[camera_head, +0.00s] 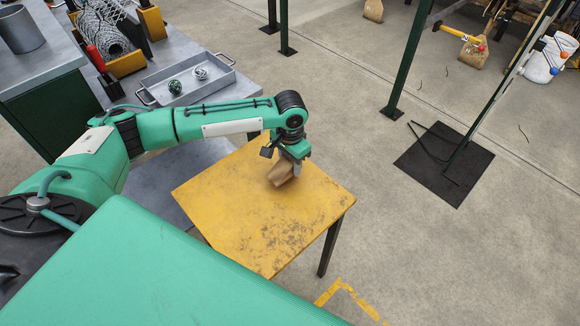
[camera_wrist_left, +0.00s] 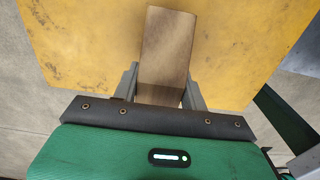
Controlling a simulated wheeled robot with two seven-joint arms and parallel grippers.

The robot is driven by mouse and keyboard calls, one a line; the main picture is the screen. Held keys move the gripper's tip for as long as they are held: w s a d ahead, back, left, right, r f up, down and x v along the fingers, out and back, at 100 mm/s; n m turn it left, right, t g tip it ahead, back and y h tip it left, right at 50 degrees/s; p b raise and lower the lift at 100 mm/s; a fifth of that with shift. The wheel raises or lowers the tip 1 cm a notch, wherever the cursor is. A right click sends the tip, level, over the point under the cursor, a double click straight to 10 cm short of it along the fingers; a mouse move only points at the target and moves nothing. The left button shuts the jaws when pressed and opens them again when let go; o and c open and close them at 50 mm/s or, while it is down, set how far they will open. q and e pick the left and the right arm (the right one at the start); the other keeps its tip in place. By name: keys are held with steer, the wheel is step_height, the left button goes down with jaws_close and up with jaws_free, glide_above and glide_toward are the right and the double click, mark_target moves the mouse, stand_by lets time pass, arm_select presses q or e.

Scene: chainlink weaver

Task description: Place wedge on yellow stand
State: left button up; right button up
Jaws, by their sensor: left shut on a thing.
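The wedge is a brown wooden block (camera_head: 281,173). My left gripper (camera_head: 291,163) is shut on it, over the yellow stand. The wedge (camera_wrist_left: 165,50) also shows between the two fingers of my left gripper (camera_wrist_left: 161,85) in the left wrist view, with the yellow top behind it. The yellow stand (camera_head: 250,220) is a low table with a worn, stained yellow top and dark legs. I cannot tell whether the wedge touches the top or hangs just above it. My right gripper is not in view.
A grey tray (camera_head: 222,88) with a green ball (camera_head: 175,87) and a silver ball (camera_head: 201,73) is on the bench behind my left arm. A dark green post on a black base plate (camera_head: 420,180) stands at the right. The rest of the stand's top is clear.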

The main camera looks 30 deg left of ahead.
arm_select(q)
steer(key=shift+f, duration=1.2)
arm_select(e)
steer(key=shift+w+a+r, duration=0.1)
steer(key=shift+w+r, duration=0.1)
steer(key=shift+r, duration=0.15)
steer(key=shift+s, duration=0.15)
arm_select(q)
steer(key=o, duration=1)
steer(key=shift+f, duration=0.1)
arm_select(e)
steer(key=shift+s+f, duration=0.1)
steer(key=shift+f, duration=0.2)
